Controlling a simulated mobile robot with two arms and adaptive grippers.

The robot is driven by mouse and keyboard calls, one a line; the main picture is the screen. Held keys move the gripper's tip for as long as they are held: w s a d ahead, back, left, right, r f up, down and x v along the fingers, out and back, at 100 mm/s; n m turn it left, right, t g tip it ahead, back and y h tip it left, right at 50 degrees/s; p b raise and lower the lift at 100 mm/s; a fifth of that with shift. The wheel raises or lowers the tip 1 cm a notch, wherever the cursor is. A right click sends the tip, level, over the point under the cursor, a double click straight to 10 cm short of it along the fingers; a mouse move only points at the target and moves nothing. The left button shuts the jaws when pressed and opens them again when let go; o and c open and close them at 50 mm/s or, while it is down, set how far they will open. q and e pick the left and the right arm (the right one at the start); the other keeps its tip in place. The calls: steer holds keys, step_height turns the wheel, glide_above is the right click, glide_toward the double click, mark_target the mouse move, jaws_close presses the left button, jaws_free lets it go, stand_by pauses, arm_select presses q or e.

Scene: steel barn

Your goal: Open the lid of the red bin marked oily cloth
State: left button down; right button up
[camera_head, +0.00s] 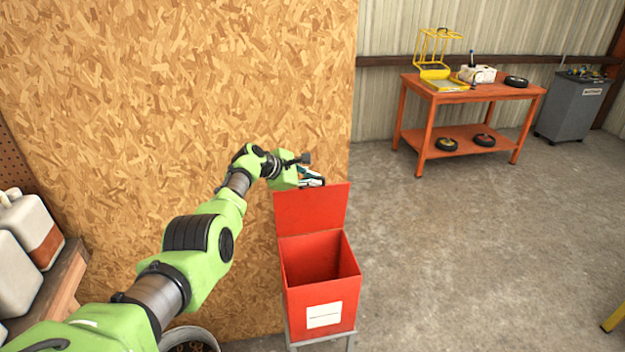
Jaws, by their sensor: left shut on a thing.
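The red bin (320,295) stands on a grey metal stand in front of the chipboard wall, with a white label (324,315) on its front too small to read. Its red lid (311,210) is up, standing roughly upright at the back edge, and the inside of the bin shows, looking empty. My left gripper (312,181) is at the top edge of the raised lid, shut on it; the fingertips are small and partly hidden. My right gripper is not in view.
White jugs (30,225) stand on a shelf at the left. The concrete floor right of the red bin is clear.

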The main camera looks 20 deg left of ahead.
arm_select(q)
steer(key=shift+r, duration=0.1)
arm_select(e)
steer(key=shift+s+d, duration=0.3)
arm_select(q)
steer(key=c, duration=2.2)
jaws_free()
steer(key=shift+o, duration=0.2)
steer(key=shift+s, duration=0.1)
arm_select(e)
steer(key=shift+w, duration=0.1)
arm_select(q)
steer(key=shift+s+a+r, duration=0.3)
steer(key=shift+s+r, duration=0.1)
steer(key=shift+s, duration=0.05)
steer(key=v, duration=1)
steer(key=shift+s+r, duration=0.25)
steer(key=shift+s, duration=0.05)
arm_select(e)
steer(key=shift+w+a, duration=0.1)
arm_select(q)
steer(key=shift+f, duration=0.1)
